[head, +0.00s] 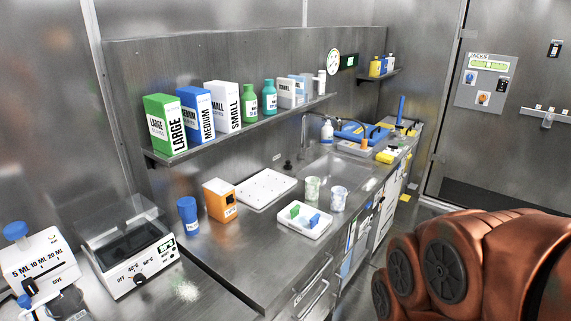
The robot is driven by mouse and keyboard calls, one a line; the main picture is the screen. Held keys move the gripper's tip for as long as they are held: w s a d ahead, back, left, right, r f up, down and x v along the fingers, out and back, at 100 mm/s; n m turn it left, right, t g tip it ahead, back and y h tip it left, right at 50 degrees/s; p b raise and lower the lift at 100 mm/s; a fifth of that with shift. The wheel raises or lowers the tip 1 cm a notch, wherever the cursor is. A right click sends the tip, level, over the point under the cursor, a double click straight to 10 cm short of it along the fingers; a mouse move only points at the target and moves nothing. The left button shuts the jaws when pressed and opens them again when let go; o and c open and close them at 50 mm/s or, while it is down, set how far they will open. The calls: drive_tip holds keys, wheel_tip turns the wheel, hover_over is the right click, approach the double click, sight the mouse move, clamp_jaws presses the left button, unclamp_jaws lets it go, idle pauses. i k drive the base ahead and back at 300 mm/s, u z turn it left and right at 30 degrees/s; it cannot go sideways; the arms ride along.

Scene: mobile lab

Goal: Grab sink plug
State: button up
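The sink (336,169) is set into the steel counter at mid-picture, with a tall tap (303,135) at its back left. I cannot make out a sink plug for certain. A small dark object (288,166) stands at the sink's back left edge; it is too small to identify. My copper-coloured arm fills the lower right of the head view, but my gripper is not in view.
A white drainboard (266,189), two cups (312,189) (338,198) and a white tray (304,222) with green and blue items stand near the sink. An orange box (219,200) is further left. A loaded shelf (240,130) overhangs the counter.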

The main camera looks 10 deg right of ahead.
sight(288, 167)
drive_tip(key=z, duration=1.2)
drive_tip(key=i, duration=2.15)
drive_tip(key=u, duration=2.75)
drive_tip(key=i, duration=0.5)
drive_tip(key=u, duration=0.1)
